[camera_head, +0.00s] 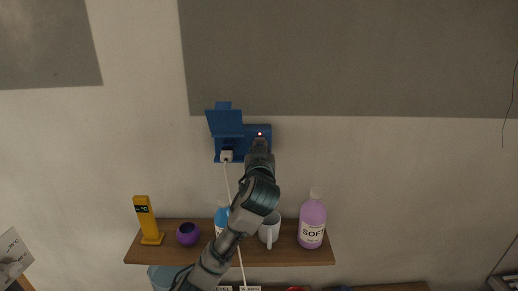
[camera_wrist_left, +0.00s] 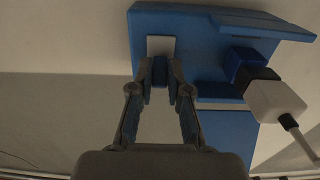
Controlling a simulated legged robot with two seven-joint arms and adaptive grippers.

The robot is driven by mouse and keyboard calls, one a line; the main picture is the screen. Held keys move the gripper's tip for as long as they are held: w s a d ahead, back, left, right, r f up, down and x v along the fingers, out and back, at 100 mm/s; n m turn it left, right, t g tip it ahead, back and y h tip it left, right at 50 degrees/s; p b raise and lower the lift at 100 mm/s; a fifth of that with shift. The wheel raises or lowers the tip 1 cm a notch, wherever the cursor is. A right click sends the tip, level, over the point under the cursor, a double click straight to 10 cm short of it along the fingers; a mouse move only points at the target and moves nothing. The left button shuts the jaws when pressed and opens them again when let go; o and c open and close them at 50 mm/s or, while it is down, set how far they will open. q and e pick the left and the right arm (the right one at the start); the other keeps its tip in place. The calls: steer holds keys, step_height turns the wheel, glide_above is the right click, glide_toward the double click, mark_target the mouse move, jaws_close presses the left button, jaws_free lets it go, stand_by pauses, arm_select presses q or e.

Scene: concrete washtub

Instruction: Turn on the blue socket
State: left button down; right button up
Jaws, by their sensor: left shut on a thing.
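The blue socket (camera_head: 257,130) is fixed to the wall, with its blue cover flap (camera_head: 225,123) raised on the left. A white plug (camera_head: 227,156) sits under the flap with a white cable hanging down; it also shows in the wrist view (camera_wrist_left: 275,102). My left gripper (camera_head: 260,143) is at that right part. In the wrist view its fingers (camera_wrist_left: 160,72) are closed around a small blue switch piece (camera_wrist_left: 159,70) in front of a pale plate (camera_wrist_left: 161,45). My right gripper is out of view.
The wall right of the socket is clear.

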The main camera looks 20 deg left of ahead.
arm_select(q)
steer(key=shift+a, duration=0.2)
steer(key=shift+d+r+g, duration=0.25)
steer(key=shift+r+g, duration=0.05)
steer(key=shift+g, duration=0.5)
steer(key=c, duration=1.1)
jaws_free()
steer(key=shift+w+a, duration=0.2)
steer(key=shift+d+f, duration=0.1)
steer(key=v, duration=1.1)
steer(key=shift+s+d, duration=0.15)
steer(key=shift+s, duration=0.2)
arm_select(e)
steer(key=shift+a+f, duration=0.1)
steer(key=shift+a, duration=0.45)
